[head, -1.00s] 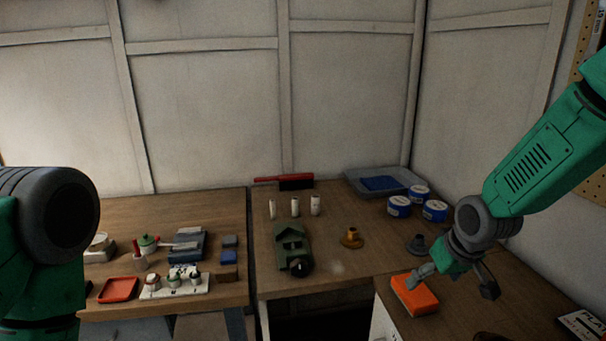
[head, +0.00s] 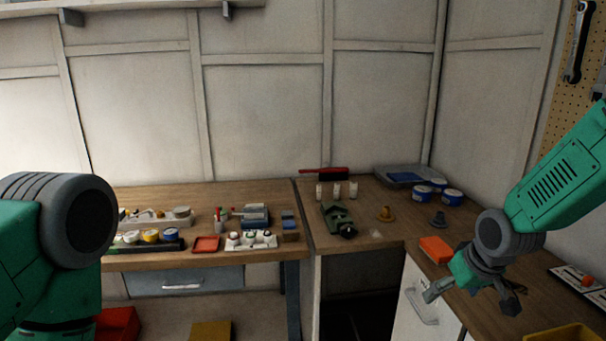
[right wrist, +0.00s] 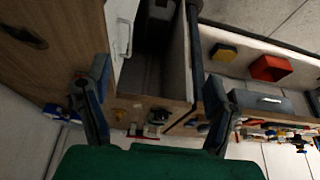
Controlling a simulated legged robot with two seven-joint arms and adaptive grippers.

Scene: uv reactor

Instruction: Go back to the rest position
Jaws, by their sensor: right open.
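My right gripper (head: 470,296) is open and empty. It is in front of the right-hand bench, below and beside an orange block (head: 436,249) lying on the benchtop. In the right wrist view its two fingers (right wrist: 155,95) are spread wide with nothing between them. My left arm comes in from the left edge of the head view as a green link with a grey joint. The left gripper itself is out of view.
The right bench (head: 480,270) carries a dark green device (head: 337,218), an amber part (head: 386,214), blue-white tins (head: 452,197) and white vials. The left bench (head: 150,262) holds a red tray (head: 206,244) and small jars. Below are a red bin (head: 118,322) and a yellow bin (head: 211,331).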

